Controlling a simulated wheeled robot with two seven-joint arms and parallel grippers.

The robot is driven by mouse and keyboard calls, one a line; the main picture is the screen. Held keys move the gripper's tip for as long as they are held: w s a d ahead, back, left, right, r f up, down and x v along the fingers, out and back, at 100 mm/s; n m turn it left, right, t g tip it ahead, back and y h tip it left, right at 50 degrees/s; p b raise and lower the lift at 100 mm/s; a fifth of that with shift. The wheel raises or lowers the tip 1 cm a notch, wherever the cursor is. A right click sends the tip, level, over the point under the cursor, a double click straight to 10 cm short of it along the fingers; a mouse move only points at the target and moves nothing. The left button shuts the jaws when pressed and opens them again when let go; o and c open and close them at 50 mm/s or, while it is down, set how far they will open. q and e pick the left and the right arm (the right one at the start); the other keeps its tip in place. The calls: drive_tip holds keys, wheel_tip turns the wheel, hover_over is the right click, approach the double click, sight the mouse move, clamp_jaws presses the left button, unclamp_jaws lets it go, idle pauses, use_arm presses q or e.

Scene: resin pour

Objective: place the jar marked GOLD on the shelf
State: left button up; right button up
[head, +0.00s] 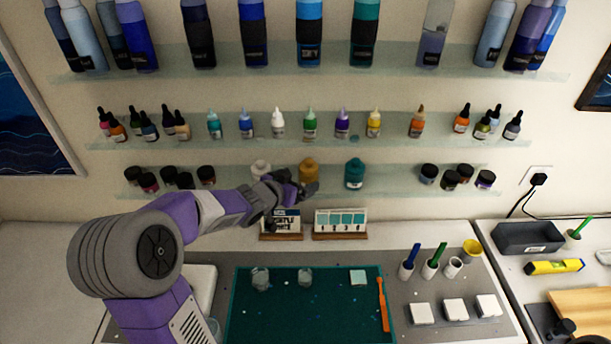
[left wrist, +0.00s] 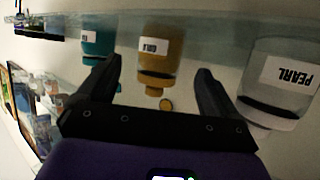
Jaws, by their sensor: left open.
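The gold-coloured jar (head: 308,167) stands upright on the lowest glass shelf (head: 230,181), between a white jar (head: 260,169) and a teal jar (head: 355,173). In the left wrist view the picture is turned over, and the gold jar (left wrist: 167,62), its label partly legible, shows ahead of the fingers with a gap on both sides. My left gripper (head: 301,188) is open just in front of and below that jar; it also shows in the left wrist view (left wrist: 158,80). The white jar in the left wrist view (left wrist: 280,85) is marked PEARL. My right gripper is not in view.
Dark-capped jars (head: 185,178) stand along the same shelf. Dropper bottles fill the shelf above. A card stand (head: 341,224) is below the gripper. A green mat (head: 330,315) on the counter holds clear cups and an orange stick (head: 383,305).

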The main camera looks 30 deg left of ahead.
use_arm(q)
drive_tip(key=p+v, duration=0.1)
drive_tip(key=v, duration=0.5)
